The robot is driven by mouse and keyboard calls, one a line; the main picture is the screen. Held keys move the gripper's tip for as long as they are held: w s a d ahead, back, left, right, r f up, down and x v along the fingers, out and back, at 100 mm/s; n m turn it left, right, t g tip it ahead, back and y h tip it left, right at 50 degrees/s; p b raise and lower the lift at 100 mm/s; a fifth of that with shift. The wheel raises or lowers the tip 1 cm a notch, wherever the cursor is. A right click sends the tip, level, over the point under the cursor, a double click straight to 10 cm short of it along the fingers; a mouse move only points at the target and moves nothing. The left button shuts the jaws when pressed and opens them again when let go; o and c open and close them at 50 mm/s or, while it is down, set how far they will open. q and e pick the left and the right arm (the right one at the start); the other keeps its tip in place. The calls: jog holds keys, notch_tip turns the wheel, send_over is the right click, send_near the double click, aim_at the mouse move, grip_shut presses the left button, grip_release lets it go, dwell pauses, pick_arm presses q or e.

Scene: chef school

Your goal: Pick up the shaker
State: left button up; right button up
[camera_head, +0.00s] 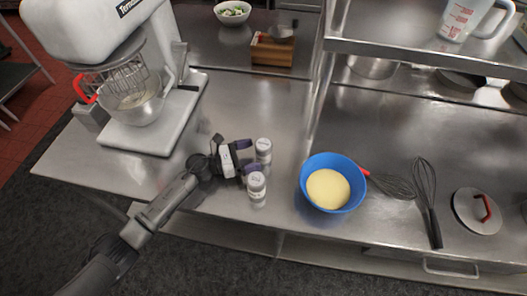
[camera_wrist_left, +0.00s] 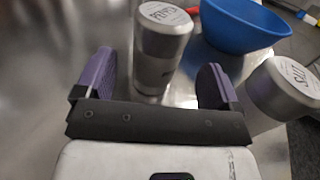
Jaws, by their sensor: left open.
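Two metal shakers with pale lids stand upright on the steel counter. The farther shaker (camera_head: 263,150) is just in front of my left gripper (camera_head: 249,156). The nearer shaker (camera_head: 257,188) stands beside the gripper toward the counter's front edge. In the left wrist view it is the shaker marked SALT (camera_wrist_left: 283,88), outside the right finger. My right gripper is not in view.
A blue bowl (camera_head: 308,185) with pale yellow contents stands right of the shakers. Whisks (camera_head: 428,200) and a lid with a red handle (camera_head: 478,212) lie farther right. A stand mixer (camera_head: 150,125) is at the left. A wooden block (camera_head: 272,56) stands behind; the counter between is clear.

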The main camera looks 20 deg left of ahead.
aim_at(265, 150)
pick_arm(q)
jog(key=shift+x, duration=2.6)
jog(key=shift+a, duration=0.1)
jog(key=c, duration=1)
jog(key=shift+c, duration=0.6)
jog(key=shift+r, duration=0.15)
